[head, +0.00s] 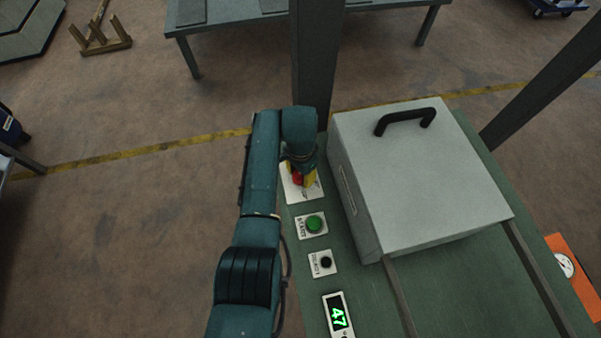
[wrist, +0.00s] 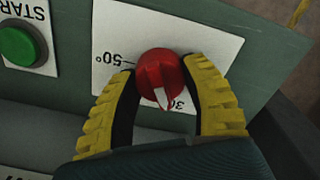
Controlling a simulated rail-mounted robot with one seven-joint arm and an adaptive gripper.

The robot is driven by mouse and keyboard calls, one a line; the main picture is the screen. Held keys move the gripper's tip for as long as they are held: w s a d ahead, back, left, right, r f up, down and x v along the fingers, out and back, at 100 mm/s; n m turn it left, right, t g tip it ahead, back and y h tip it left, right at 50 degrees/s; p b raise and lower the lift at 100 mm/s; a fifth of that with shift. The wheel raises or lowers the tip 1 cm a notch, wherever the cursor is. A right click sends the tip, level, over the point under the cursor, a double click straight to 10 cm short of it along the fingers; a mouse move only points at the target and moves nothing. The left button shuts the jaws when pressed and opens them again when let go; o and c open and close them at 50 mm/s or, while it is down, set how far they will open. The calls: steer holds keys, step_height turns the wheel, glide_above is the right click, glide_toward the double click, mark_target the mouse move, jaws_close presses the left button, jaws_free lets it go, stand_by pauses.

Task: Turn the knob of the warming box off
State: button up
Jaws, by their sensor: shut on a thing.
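The red knob (wrist: 160,76) sits on a white dial plate (wrist: 215,46) in the wrist view. The plate reads 50° at the knob's left and a partly hidden 30 at its lower right. The knob's white pointer is directed down, slightly right, near the 30. My gripper (wrist: 161,75) has its yellow ridged fingers on both sides of the knob, closed on it. In the head view my gripper (head: 304,178) is over the red knob (head: 297,179), hiding part of it and its plate. The warming box (head: 420,170) is grey with a black handle, right of the knob.
A dark post (head: 317,60) rises behind my gripper. Two rails run forward from the box.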

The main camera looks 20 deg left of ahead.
steer(key=shift+n, duration=0.4)
steer(key=n+p, duration=0.1)
steer(key=n, duration=0.4)
steer(key=shift+n, duration=0.3)
steer(key=n, duration=0.5)
steer(key=shift+n+p, duration=0.3)
steer(key=shift+p, duration=0.05)
steer(key=o, duration=1.2)
step_height(320, 180, up, 12)
